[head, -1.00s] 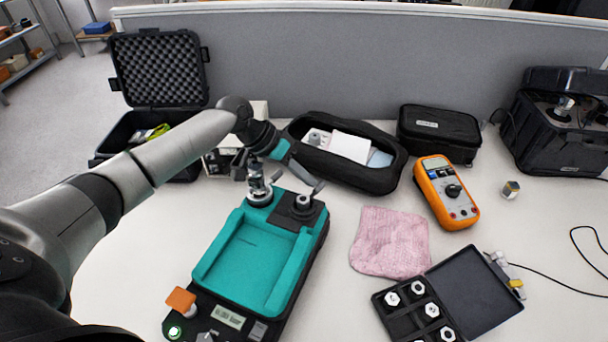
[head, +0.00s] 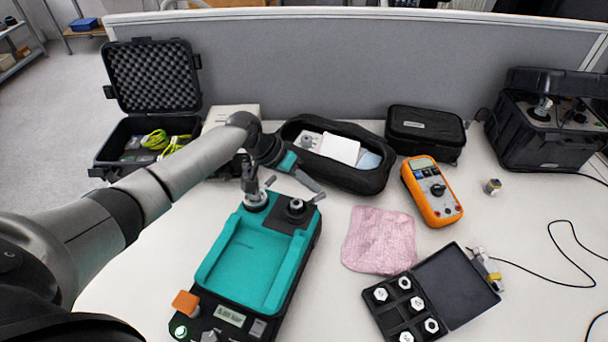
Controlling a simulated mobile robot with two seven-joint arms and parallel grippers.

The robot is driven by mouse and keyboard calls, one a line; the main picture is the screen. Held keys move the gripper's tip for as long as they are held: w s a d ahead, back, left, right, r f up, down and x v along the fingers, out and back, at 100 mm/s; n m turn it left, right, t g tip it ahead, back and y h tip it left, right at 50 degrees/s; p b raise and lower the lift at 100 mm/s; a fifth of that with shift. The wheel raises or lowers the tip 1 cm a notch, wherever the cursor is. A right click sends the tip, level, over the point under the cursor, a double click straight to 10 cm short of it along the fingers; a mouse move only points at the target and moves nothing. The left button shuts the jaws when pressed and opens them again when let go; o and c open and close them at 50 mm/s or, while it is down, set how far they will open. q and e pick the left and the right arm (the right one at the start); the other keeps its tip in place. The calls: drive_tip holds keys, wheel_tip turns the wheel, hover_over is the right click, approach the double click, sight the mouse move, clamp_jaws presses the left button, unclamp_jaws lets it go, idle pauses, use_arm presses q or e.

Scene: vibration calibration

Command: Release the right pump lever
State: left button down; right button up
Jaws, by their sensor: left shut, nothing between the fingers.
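The teal and black pump unit (head: 262,298) lies on the white table in front of me. At its far end are two round metal fittings. The right fitting (head: 296,207) has a short grey right pump lever (head: 318,197) pointing up to the right. The left fitting (head: 255,200) carries a dark upright part and a light left lever (head: 270,182). My left gripper (head: 314,187) is shut and empty, with its tips just above and behind the right lever. Whether they touch it I cannot tell. My right gripper is out of view.
An open black pouch (head: 375,184) lies close behind my gripper. An orange multimeter (head: 452,212), a pink cloth (head: 380,241) and an open case of nuts (head: 455,290) are to the right. An open foam-lined case (head: 150,80) stands at the back left.

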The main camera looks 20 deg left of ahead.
sight(320, 197)
use_arm(q)
drive_tip(key=m, duration=0.1)
drive_tip(key=d+m+g, duration=0.1)
drive_tip(key=d+m, duration=0.1)
drive_tip(key=shift+s+d+g+h, duration=0.25)
drive_tip(key=shift+g+h, duration=0.15)
drive_tip(key=shift+s+d+p, duration=0.35)
drive_tip(key=shift+s+p, duration=0.05)
drive_tip(key=shift+p, duration=0.05)
drive_tip(key=shift+s+d+p, duration=0.55)
drive_tip(key=shift+p, duration=0.5)
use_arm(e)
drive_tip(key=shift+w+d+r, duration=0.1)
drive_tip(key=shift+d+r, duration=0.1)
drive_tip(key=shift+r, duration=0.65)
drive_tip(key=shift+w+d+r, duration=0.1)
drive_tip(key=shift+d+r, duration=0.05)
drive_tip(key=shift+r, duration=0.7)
use_arm(q)
drive_tip(key=shift+s+d, duration=0.1)
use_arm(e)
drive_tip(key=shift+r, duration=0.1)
use_arm(q)
drive_tip(key=p+v, duration=0.2)
drive_tip(key=v, duration=1.3)
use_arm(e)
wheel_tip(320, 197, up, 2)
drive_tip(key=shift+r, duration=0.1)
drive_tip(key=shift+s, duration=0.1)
